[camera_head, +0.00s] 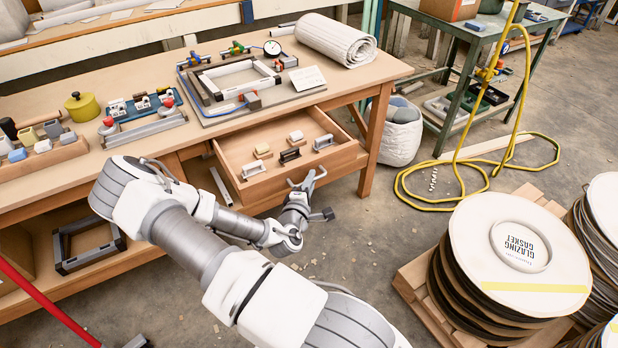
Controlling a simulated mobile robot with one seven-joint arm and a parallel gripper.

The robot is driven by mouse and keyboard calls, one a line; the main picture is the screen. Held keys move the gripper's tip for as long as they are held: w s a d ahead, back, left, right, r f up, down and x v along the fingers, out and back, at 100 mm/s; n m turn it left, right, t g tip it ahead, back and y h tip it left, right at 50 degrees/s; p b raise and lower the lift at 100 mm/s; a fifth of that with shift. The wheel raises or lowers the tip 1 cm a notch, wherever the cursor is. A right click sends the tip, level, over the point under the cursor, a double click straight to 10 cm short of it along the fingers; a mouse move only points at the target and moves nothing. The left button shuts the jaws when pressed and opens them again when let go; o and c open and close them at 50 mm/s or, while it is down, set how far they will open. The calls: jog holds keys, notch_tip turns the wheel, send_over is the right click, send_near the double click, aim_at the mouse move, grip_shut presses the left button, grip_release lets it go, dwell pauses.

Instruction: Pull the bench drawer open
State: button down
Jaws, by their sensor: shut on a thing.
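The wooden bench drawer (315,163) stands pulled out from the front of the bench (93,162). Several small blocks and metal parts lie inside it. My gripper (306,180) is at the drawer's front face and is shut on its handle. The handle itself is too small and too covered by my fingers to make out. My arm reaches in from the bottom of the view, below the drawer.
A bench leg (375,140) stands right of the drawer, with a white sack (400,135) beyond it. A yellow hose (410,193) lies on the floor. Gasket reels (480,255) on a pallet stand at lower right. Some floor before the drawer is clear.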

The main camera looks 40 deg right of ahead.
jog(key=c, duration=0.9)
grip_release()
jog(key=shift+a, duration=0.1)
